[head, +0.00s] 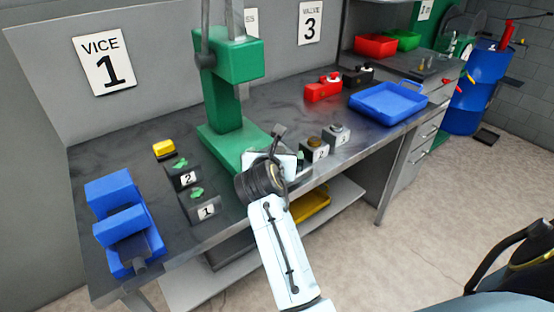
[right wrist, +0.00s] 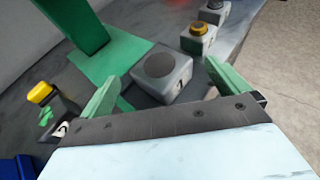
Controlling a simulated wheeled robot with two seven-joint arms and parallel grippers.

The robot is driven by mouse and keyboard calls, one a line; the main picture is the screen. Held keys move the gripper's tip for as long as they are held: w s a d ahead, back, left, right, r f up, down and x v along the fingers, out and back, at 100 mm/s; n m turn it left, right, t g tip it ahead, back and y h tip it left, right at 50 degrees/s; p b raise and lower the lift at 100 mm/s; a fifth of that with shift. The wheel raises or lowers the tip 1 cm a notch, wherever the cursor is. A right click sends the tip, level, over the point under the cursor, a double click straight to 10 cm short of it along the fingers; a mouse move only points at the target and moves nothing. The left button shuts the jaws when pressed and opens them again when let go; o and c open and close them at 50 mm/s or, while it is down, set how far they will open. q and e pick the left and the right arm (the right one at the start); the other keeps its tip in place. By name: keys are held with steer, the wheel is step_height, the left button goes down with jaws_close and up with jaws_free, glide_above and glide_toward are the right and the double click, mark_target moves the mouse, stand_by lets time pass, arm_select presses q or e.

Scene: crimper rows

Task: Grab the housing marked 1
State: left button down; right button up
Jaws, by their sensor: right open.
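A grey block-shaped housing (right wrist: 162,72) with a dark round top stands on the bench in the right wrist view. A small dark mark shows on its side, too blurred to read surely. My right gripper (right wrist: 160,84) is open, its green fingers pointing toward this housing with one on each side. I cannot tell how far away it is. In the head view my right gripper (head: 284,158) hides most of this spot. Two more grey housings stand behind: one with an orange-brown top (head: 315,150), marked 2, and one with a grey top (head: 337,135). My left gripper is not in view.
A green press (head: 228,95) stands just left of my right gripper. Black blocks marked 1 (head: 203,207) and 2 (head: 184,175) carry green pieces. A blue vice (head: 122,215) stands at the left, a blue tray (head: 388,103) and red object (head: 322,91) further right.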

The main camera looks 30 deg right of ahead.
mark_target(277, 149)
steer(key=b+x, duration=0.1)
steer(key=x, duration=0.4)
steer(key=shift+w+f, duration=0.1)
steer(key=shift+w, duration=0.1)
steer(key=c, duration=1.6)
steer(key=shift+r, duration=0.25)
steer(key=shift+c, duration=0.7)
